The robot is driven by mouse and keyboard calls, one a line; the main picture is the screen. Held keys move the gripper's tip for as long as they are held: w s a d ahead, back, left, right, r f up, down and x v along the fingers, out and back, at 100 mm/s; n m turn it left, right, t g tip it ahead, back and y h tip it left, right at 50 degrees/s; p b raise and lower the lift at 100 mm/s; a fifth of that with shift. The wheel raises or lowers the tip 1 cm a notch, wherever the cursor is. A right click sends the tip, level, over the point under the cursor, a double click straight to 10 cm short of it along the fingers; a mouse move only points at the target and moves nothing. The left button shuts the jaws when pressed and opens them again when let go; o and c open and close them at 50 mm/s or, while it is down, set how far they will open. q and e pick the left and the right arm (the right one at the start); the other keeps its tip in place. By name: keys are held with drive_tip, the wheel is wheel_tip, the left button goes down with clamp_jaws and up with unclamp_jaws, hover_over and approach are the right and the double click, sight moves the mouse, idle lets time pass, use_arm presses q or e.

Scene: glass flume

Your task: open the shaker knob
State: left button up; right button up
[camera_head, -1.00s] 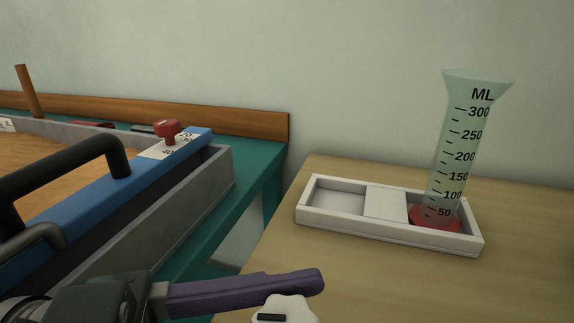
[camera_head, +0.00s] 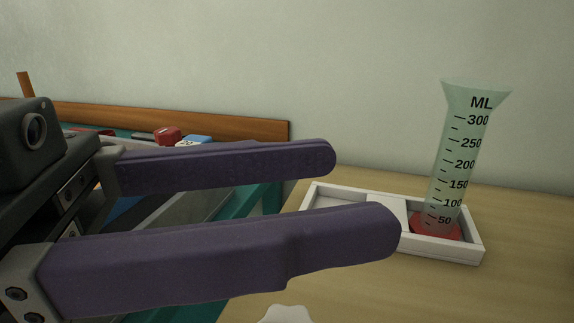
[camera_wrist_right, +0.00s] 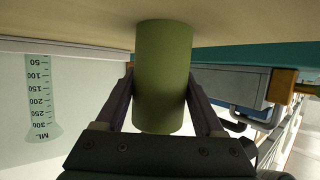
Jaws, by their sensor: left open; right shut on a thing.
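A green cylinder (camera_wrist_right: 163,75) stands between the fingers of my right gripper (camera_wrist_right: 161,98) in the right wrist view, which looks upside down. The right gripper is shut on it, and its end touches or nearly touches the tabletop. A white lobed piece (camera_head: 286,314) shows at the bottom edge of the head view, mostly cut off. I cannot tell whether it is the knob on that cylinder. My left gripper (camera_head: 362,192) is open and empty, its two purple fingers pointing right, above and behind the white piece in the picture. My right gripper is out of the head view.
A clear measuring cylinder (camera_head: 458,165) with a red base stands in a white tray (camera_head: 465,250) at the right. A red knob (camera_head: 167,136) shows behind the left fingers. The wooden tabletop (camera_head: 520,290) is clear at front right.

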idle(0.3)
use_arm(q)
drive_tip(key=shift+s+f, duration=0.35)
drive_tip(key=s+a+f+n+t+y, duration=0.4)
drive_tip(key=s+a+f+n+t, duration=0.25)
drive_tip(key=a+f+t, duration=0.2)
drive_tip(key=shift+m, duration=0.25)
drive_tip(key=x, duration=0.7)
drive_tip(key=f+x, duration=0.1)
drive_tip(key=x, duration=0.3)
drive_tip(key=shift+s+d, duration=0.1)
drive_tip(key=shift+d, duration=0.1)
drive_tip(key=shift+c, duration=0.3)
clamp_jaws()
